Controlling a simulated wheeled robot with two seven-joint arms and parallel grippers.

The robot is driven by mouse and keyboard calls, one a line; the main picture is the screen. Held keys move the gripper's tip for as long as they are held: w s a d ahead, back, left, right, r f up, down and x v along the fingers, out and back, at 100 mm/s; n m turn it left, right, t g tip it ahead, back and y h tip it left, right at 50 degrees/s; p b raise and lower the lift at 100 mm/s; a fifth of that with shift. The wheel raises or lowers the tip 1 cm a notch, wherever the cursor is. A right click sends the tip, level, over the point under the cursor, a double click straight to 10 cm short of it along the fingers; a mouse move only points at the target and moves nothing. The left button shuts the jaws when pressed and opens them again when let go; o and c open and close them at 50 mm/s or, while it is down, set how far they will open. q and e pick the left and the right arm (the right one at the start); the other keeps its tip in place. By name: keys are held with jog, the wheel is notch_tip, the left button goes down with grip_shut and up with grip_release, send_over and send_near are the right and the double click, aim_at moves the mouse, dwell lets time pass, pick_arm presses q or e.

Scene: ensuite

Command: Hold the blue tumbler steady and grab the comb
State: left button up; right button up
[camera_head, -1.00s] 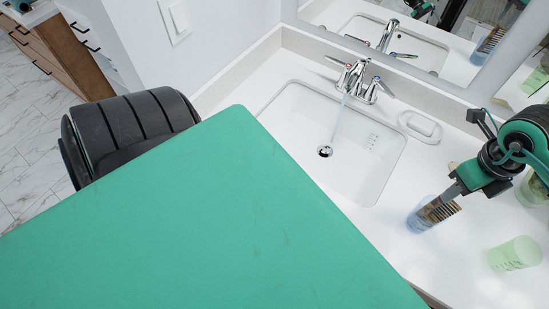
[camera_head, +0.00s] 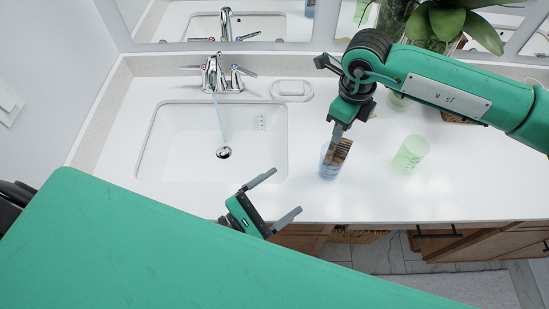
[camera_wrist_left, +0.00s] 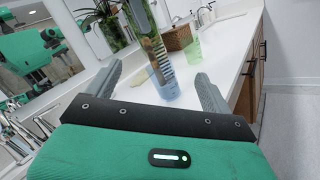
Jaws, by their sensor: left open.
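The blue tumbler (camera_head: 328,169) stands on the white counter, right of the sink. The brown comb (camera_head: 342,150) is in it, teeth showing above the rim. My right gripper (camera_head: 336,134) is right at the comb's top; whether its fingers are closed on it is hidden. My left gripper (camera_head: 287,191) is open and empty near the counter's front edge, left of and apart from the tumbler. In the left wrist view the tumbler (camera_wrist_left: 170,88) and comb (camera_wrist_left: 160,60) appear beyond and between the open fingers (camera_wrist_left: 162,88).
A pale green tumbler (camera_head: 411,154) stands right of the blue one. The sink (camera_head: 190,140) with running faucet (camera_head: 217,75) is on the left, and a soap dish (camera_head: 291,90) is behind. A potted plant (camera_head: 440,25) is at the back right. Counter between left gripper and blue tumbler is clear.

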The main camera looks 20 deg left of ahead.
aim_at(325, 162)
pick_arm(q)
jog(key=w+a+r+m+g+h, duration=0.2)
jog(key=w+r+m+h, duration=0.35)
jog(key=r+m, duration=0.3)
jog(key=w+a+r+m+g+h, duration=0.2)
jog(key=w+r+m+h, duration=0.3)
jog(key=r+m+h, duration=0.4)
jog(key=w+a+f+m+g+y, duration=0.15)
jog(key=f+m+g+y, duration=0.3)
jog(key=f+m, duration=0.7)
jog(key=w+f+m+g+y, duration=0.25)
jog(key=f+m+y, duration=0.4)
jog(key=f, duration=0.85)
jog(key=shift+m+h, duration=0.85)
jog(key=shift+h, duration=0.1)
jog(key=x, duration=1.3)
jog(key=shift+s+d+f, duration=0.15)
jog(key=shift+s+d, duration=0.05)
jog(key=shift+d, duration=0.25)
